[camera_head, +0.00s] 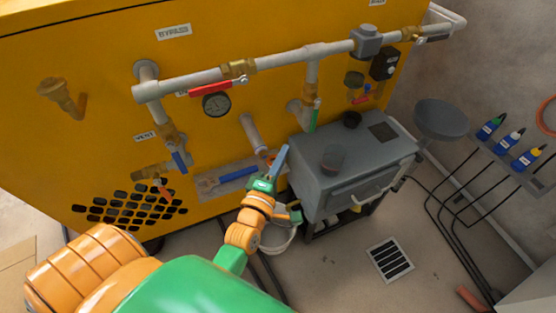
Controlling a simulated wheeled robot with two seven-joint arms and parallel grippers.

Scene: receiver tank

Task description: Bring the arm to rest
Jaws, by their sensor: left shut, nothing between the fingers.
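My left arm (165,285), orange and green, reaches in from the lower left. Its left gripper (263,184) is small in the picture and appears shut and empty. It is in front of the lower part of the yellow panel, just left of the grey box. A blue-grey bar stands right beside its tip, and I cannot tell whether they touch. My right gripper is not in view.
The yellow panel (110,75) carries pipes, a gauge (216,104), a red lever (211,88) and a blue lever (179,162). The grey box (350,165) stands close right of my gripper. A white bucket (279,240) is below it. A floor drain (390,259) and cables lie right.

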